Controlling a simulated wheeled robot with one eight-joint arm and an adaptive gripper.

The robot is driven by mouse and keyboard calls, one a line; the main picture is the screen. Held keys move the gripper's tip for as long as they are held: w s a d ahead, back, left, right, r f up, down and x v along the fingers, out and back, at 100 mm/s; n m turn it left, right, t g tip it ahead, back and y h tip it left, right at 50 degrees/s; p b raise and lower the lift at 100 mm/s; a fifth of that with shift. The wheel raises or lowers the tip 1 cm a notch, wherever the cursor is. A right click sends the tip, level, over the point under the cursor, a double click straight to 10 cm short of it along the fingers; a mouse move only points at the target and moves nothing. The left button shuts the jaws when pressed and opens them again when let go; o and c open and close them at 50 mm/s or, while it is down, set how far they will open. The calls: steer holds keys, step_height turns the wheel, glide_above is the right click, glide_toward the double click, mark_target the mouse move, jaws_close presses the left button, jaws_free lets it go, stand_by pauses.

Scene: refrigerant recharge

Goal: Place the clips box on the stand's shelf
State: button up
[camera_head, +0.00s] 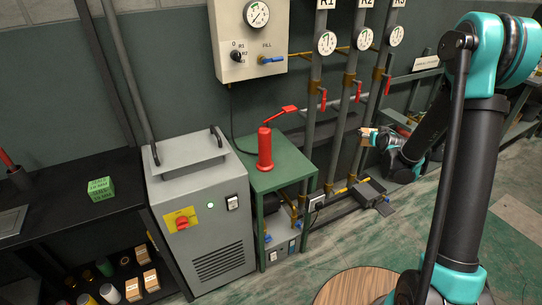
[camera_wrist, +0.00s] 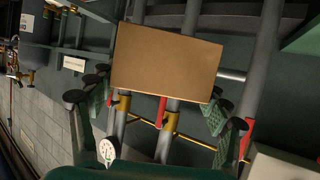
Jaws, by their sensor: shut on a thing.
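The clips box appears to be the plain tan cardboard box (camera_wrist: 168,62) that fills the middle of the wrist view; no label shows on its visible face. My gripper (camera_wrist: 158,108) is shut on it, with a dark and green finger at each side. In the head view the box (camera_head: 368,133) is small, at the gripper (camera_head: 371,141), in the air in front of the pipes. The green stand (camera_head: 290,167) is left of it and apart from it, with a red cylinder (camera_head: 264,148) on top.
A grey machine (camera_head: 203,215) stands directly left of the stand. A dark bench (camera_head: 75,220) with a green box (camera_head: 101,189) is at far left. Upright pipes (camera_head: 313,105) with red valve handles rise behind the gripper. The green floor (camera_head: 300,275) in front is mostly clear.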

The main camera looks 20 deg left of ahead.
steer(key=s+a+f+n+g+y, duration=0.15)
steer(key=s+a, duration=0.35)
steer(key=a, duration=0.5)
steer(key=s+a+f+n+g+y, duration=0.1)
steer(key=s+a+f+n+y, duration=0.2)
steer(key=a, duration=0.6)
steer(key=s+a+n+g+y, duration=0.1)
steer(key=s+a+n+y, duration=0.1)
steer(key=s+a, duration=0.6)
steer(key=w+a, duration=1.4)
steer(key=a, duration=0.2)
steer(key=shift+w+a+f, duration=0.1)
steer(key=shift+w+f, duration=0.05)
steer(key=shift+f, duration=1)
steer(key=shift+w+a+f, duration=0.1)
steer(key=shift+w+f, duration=0.1)
steer(key=shift+f, duration=1)
steer(key=shift+w+a+f, duration=0.1)
steer(key=shift+w+f, duration=0.05)
steer(key=shift+f, duration=1)
steer(key=shift+w+f, duration=0.1)
steer(key=shift+f, duration=0.1)
steer(key=shift+f, duration=0.15)
steer(key=o, duration=1.4)
steer(key=shift+o, duration=0.2)
